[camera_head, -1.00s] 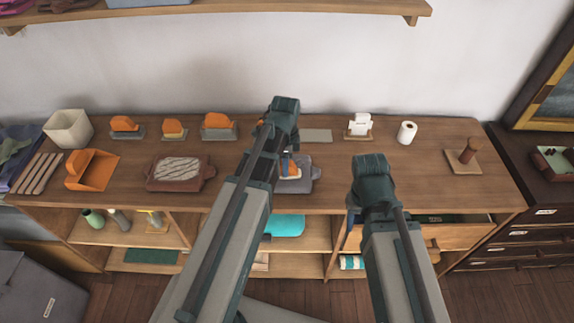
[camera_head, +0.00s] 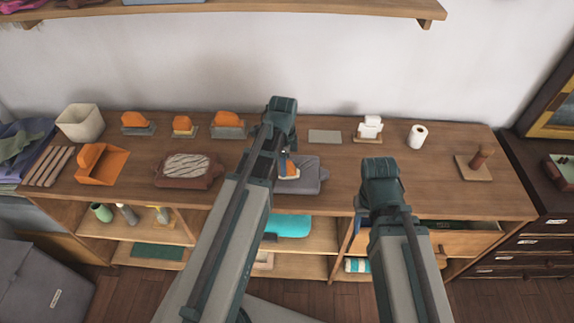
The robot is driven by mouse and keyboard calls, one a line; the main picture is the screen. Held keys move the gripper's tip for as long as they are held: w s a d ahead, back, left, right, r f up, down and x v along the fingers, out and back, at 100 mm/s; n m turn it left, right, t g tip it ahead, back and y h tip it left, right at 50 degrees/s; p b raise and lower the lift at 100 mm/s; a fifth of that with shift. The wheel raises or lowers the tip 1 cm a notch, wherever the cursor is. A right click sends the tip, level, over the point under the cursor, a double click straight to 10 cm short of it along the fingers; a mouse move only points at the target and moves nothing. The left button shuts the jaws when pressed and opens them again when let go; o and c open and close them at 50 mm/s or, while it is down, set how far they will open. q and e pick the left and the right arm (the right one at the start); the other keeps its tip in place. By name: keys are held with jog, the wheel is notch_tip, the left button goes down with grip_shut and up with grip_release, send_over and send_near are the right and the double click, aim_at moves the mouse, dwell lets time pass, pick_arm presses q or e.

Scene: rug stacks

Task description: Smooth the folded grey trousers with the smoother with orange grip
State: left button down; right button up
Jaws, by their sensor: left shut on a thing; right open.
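The folded grey trousers (camera_head: 312,176) lie as a flat bundle near the middle of the counter. My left gripper (camera_head: 283,150) is shut on the smoother with orange grip (camera_head: 290,172), at the left part of the trousers. The smoother shows only as a small orange and pale patch; my arm hides the rest. I cannot tell whether it touches the cloth. My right gripper (camera_head: 364,214) is open, near the counter's front edge, right of the trousers, with its fingers mostly hidden.
Several orange-handled tools, one of them a block (camera_head: 228,119), stand along the back. A grey mat (camera_head: 325,137) lies bare behind the trousers. A striped bundle on a brown tray (camera_head: 161,183) and an orange dustpan (camera_head: 112,168) are left.

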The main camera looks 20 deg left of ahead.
pick_arm(q)
jog(key=shift+s+a, duration=0.2)
jog(key=shift+a, duration=0.5)
notch_tip(320, 180, up, 7)
jog(key=p, duration=0.7)
jog(key=shift+r, duration=0.1)
